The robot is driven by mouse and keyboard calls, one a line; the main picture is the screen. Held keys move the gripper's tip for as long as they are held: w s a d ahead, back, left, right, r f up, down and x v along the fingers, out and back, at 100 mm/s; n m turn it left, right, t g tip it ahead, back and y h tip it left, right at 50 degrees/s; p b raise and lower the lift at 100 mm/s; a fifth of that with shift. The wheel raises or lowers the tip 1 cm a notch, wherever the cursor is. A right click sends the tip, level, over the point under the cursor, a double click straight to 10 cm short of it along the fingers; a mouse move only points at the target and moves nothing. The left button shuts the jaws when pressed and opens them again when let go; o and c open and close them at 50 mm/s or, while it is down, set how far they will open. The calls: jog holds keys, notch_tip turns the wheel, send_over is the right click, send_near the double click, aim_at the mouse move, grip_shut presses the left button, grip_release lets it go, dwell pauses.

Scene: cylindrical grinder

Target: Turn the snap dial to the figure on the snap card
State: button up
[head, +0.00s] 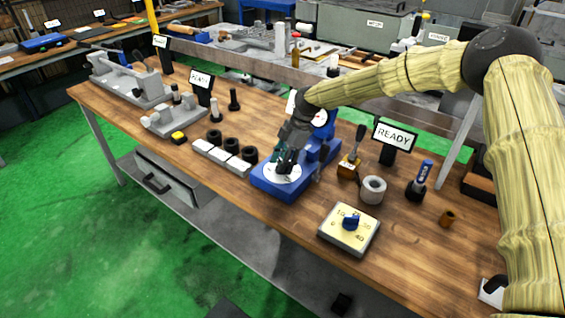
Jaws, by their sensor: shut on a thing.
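A blue fixture (268,188) stands near the front edge of the bench. A round white dial face (283,178) lies on its top. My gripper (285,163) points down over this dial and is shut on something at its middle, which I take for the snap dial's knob. The fingers hide the knob and part of the dial face, and I cannot read its setting. A white round gauge with a red mark (319,115) shows on the fixture behind my wrist. I cannot make out which card is the snap card.
A yellow plate with a blue knob (351,220) and figures lies right of the fixture. A grey ring (372,190), a brass block with a lever (349,166) and a READY sign (394,136) stand on the right.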

jog(key=o, duration=1)
jog(key=v, duration=1.2)
jog(key=shift+w, duration=0.1)
